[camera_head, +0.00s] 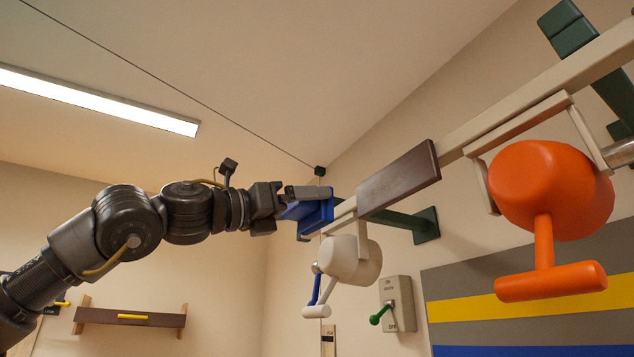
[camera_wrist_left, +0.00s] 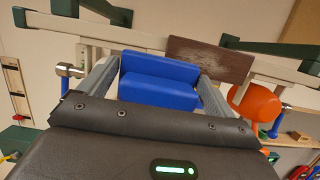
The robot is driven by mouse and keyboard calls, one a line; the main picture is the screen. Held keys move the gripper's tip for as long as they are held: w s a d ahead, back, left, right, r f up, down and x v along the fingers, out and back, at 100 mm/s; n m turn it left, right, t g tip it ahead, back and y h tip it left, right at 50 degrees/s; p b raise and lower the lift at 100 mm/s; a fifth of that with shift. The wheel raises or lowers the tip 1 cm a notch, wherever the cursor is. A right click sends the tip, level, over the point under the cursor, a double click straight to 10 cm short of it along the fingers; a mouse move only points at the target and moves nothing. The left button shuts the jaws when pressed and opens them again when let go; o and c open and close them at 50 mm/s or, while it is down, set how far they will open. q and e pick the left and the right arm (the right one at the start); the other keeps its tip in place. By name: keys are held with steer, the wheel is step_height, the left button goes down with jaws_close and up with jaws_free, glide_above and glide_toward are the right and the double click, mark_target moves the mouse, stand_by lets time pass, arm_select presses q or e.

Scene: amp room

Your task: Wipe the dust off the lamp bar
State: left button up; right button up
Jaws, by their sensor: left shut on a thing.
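The lamp bar (camera_head: 478,125) is a long pale beam running from upper right toward the middle of the head view. It also crosses the top of the left wrist view (camera_wrist_left: 140,38). A dark brown rectangular patch (camera_head: 400,182), streaked in the left wrist view (camera_wrist_left: 210,58), covers part of its face. My left gripper (camera_head: 306,198) is shut on a blue wiper block (camera_head: 318,216), which shows between the fingers in the left wrist view (camera_wrist_left: 160,82). The block is near the bar's left end, left of the patch. I cannot tell whether it touches the bar. My right gripper is not in view.
A white lamp (camera_head: 352,262) and an orange lamp (camera_head: 540,190) hang below the bar. A green bracket (camera_head: 425,225) joins the wall behind. A switch box (camera_head: 397,305) with a green lever is on the wall. Open air lies left of the bar, below the ceiling light (camera_head: 95,98).

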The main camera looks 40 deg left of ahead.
arm_select(q)
steer(key=d+r, duration=0.1)
steer(key=s+d+r, duration=0.1)
steer(key=d, duration=0.1)
steer(key=shift+r, duration=0.35)
steer(key=shift+s+r, duration=0.1)
steer(key=shift+r, duration=0.15)
steer(key=shift+w+d+p, duration=0.15)
steer(key=shift+w+d, duration=0.1)
steer(key=shift+w, duration=0.65)
steer(key=shift+w+d+p, duration=0.15)
steer(key=shift+w+d, duration=0.15)
steer(key=shift+w, duration=0.65)
steer(key=shift+w+d+p, duration=0.15)
steer(key=shift+w+d, duration=0.1)
steer(key=shift+w, duration=0.65)
steer(key=shift+w+d, duration=0.3)
steer(key=shift+w, duration=0.65)
steer(key=shift+d, duration=0.1)
steer(key=shift+s+d+b, duration=0.15)
steer(key=shift+s+d, duration=0.2)
steer(key=shift+d, duration=0.4)
steer(key=shift+s+d+b, duration=0.15)
steer(key=shift+s+d, duration=0.15)
steer(key=shift+d, duration=0.45)
